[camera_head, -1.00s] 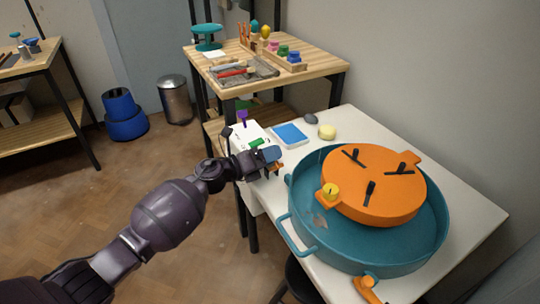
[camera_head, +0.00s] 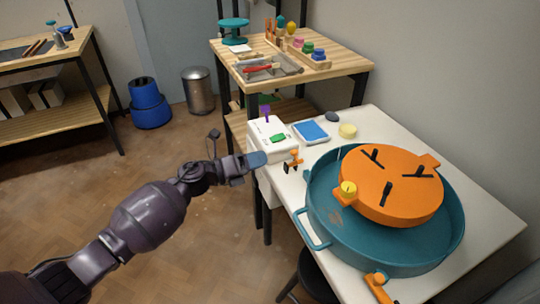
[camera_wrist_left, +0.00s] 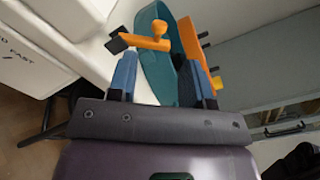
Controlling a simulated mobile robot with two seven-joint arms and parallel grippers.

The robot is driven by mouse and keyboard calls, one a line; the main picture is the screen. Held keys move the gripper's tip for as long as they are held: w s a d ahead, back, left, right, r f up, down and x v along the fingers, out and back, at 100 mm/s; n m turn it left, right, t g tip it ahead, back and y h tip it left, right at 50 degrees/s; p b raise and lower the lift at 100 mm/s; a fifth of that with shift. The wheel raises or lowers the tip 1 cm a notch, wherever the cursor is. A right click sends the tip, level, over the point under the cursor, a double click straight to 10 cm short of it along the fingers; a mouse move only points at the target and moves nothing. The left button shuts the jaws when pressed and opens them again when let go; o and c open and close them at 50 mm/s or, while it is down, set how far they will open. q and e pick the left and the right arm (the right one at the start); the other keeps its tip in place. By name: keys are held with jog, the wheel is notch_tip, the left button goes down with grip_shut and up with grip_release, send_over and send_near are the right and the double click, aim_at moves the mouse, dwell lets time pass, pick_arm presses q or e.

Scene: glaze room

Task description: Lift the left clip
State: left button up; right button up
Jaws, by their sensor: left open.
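The left clip (camera_head: 293,161) is small and orange with dark ends. It stands at the near left table edge, between the white box and the teal basin. In the left wrist view, the clip (camera_wrist_left: 150,42) shows its round knob and black pad beyond the fingertips. My left gripper (camera_head: 263,158) is just left of the clip in the head view, open and empty. Its two blue-grey fingers (camera_wrist_left: 164,75) are spread apart, with the clip ahead of them and not between them. A second orange clip (camera_head: 377,287) is at the table's front edge. My right gripper is not in view.
The teal basin (camera_head: 318,205) holds an orange disc (camera_head: 400,180) with black pads. The white box (camera_head: 264,139) stands close beside my left gripper. A blue tray (camera_head: 311,131) and yellow sponge (camera_head: 347,131) lie behind. A wooden table (camera_head: 345,62) stands farther back.

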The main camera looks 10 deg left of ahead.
pick_arm(q)
jog(key=shift+s+a, duration=0.3)
jog(key=shift+a, duration=0.05)
